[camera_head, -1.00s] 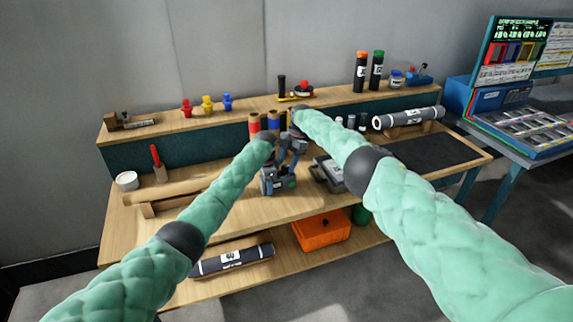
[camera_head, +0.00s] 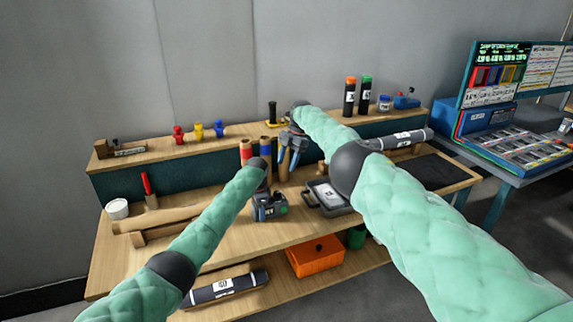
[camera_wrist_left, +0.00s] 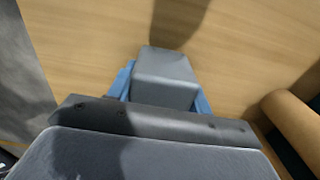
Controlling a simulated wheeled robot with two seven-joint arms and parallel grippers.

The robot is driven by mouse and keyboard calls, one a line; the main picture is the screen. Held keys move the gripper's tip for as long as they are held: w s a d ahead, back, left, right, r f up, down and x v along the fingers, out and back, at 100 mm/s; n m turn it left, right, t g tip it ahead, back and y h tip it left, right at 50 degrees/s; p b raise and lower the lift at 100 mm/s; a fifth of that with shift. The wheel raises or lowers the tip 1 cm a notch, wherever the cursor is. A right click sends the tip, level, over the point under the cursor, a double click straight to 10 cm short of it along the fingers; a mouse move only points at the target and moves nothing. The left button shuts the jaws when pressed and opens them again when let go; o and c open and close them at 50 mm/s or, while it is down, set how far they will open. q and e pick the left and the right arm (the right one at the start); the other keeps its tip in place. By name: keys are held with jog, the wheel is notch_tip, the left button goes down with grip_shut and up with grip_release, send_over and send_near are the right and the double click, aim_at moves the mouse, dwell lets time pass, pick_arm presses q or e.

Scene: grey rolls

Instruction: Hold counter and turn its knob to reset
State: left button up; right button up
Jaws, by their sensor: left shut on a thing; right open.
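The counter (camera_head: 268,207) is a small dark grey box with a white display on its front and a green round spot (camera_head: 282,210), perhaps its knob, at its right. It is at the middle of the workbench near the front edge. My left gripper (camera_head: 264,191) is shut on it from above. In the left wrist view the counter's grey top (camera_wrist_left: 165,78) sits between the blue fingers. My right gripper (camera_head: 288,155) is open and empty, with blue fingers pointing down, above and behind the counter and apart from it. The display is too small to read.
A grey case (camera_head: 328,197) lies right of the counter. Red (camera_head: 246,151) and blue rolls stand behind it. A brown roll (camera_head: 160,214) lies left on a rest. An orange box (camera_head: 316,256) and a dark roll (camera_head: 225,287) are on the lower shelf.

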pick_arm(q)
jog(key=o, duration=1.2)
